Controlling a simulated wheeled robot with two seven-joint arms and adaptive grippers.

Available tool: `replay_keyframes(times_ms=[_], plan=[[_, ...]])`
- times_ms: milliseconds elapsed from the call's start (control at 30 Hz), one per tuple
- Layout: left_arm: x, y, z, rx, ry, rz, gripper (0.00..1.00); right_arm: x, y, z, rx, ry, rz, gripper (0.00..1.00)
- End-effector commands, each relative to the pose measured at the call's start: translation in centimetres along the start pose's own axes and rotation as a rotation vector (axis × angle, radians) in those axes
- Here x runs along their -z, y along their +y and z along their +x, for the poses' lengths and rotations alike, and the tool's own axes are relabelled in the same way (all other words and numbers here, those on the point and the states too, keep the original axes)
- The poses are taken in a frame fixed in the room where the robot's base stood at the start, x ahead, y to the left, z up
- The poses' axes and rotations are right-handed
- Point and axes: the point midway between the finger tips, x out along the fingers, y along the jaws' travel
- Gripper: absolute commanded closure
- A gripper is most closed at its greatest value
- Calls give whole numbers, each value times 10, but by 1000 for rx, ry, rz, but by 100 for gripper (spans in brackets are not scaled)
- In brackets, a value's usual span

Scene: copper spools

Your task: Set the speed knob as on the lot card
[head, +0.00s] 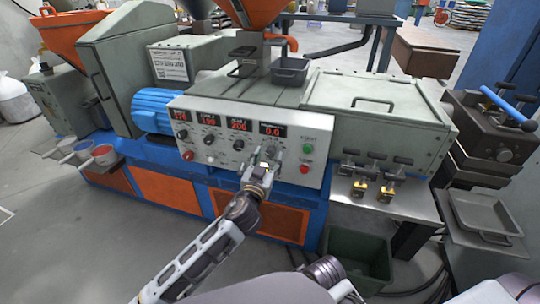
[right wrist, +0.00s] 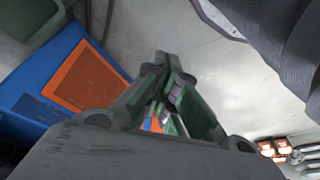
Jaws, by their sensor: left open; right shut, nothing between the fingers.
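The grey control panel (head: 225,125) on the machine front carries red number displays, with dark knobs under them. The rightmost display (head: 271,130) seems to read 0.0. The knob under it (head: 263,157) is partly hidden by my left gripper (head: 265,165), which is open with its fingertips at that knob; I cannot tell whether they touch it. A white card (head: 168,64) with dark print is on the machine's upper left; its text is too small to read surely. My right gripper (right wrist: 165,75) is shut and empty in the right wrist view.
A green button (head: 308,148) and a red button (head: 305,168) sit just right of the knob. Brass-coloured fittings (head: 360,187) stand on a ledge to the right. A dark bin (head: 357,257) stands on the floor below.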

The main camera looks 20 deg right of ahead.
Motion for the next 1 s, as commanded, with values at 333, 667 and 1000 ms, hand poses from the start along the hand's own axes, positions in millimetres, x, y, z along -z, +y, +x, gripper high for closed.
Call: replay_keyframes(times_ms=[333,667,1000], plan=[[0,0,25,-1,1,1,47,4,-1,-7,2,14,-3,100],[0,0,30,0,0,0,47,7,-1,-11,3,23,-4,100],[0,0,29,0,0,0,73,6,-1,-9,3,21,-4,100]])
